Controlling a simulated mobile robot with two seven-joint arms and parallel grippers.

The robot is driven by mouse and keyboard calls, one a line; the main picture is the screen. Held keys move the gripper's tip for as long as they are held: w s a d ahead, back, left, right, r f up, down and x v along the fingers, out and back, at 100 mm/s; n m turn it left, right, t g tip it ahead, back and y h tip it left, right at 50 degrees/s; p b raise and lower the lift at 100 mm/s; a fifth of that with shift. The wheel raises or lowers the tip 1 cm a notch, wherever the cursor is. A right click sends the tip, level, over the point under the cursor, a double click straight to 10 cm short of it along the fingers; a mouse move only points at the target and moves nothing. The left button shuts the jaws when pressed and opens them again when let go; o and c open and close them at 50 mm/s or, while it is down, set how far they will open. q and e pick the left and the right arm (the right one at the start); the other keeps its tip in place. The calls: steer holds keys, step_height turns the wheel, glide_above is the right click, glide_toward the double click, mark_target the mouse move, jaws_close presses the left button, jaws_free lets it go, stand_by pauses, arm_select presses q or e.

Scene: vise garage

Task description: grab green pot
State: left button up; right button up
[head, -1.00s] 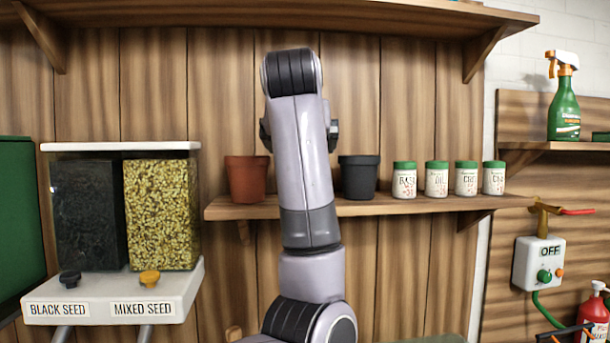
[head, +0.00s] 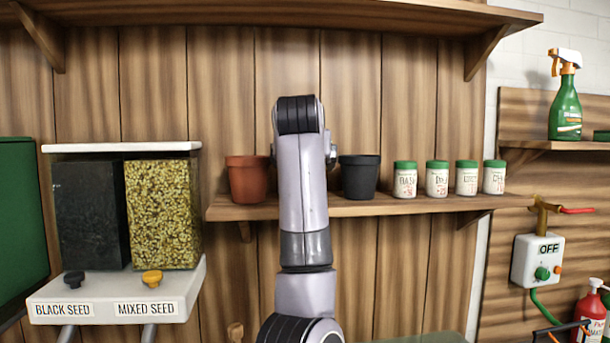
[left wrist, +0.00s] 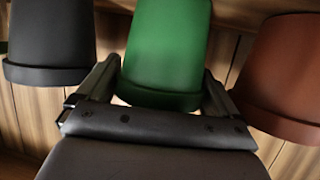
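The green pot (left wrist: 165,50) appears upside down in the left wrist view, between the black pot and the terracotta pot. In the head view it is hidden behind my left arm. My left gripper (left wrist: 163,78) is open, with one finger on each side of the green pot near its rim. The fingertips are close to its sides; I cannot tell whether they touch. In the head view the gripper itself is mostly hidden behind my arm. My right gripper is not in view.
The terracotta pot (head: 247,179) and black pot (head: 359,176) stand close on either side on the wooden shelf (head: 400,206). Several green-lidded jars (head: 437,179) stand farther right. A seed dispenser (head: 120,235) is at left. An upper shelf (head: 270,14) runs above.

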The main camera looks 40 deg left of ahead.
arm_select(q)
steer(key=shift+r, duration=0.1)
step_height(320, 180, up, 10)
stand_by(0.9)
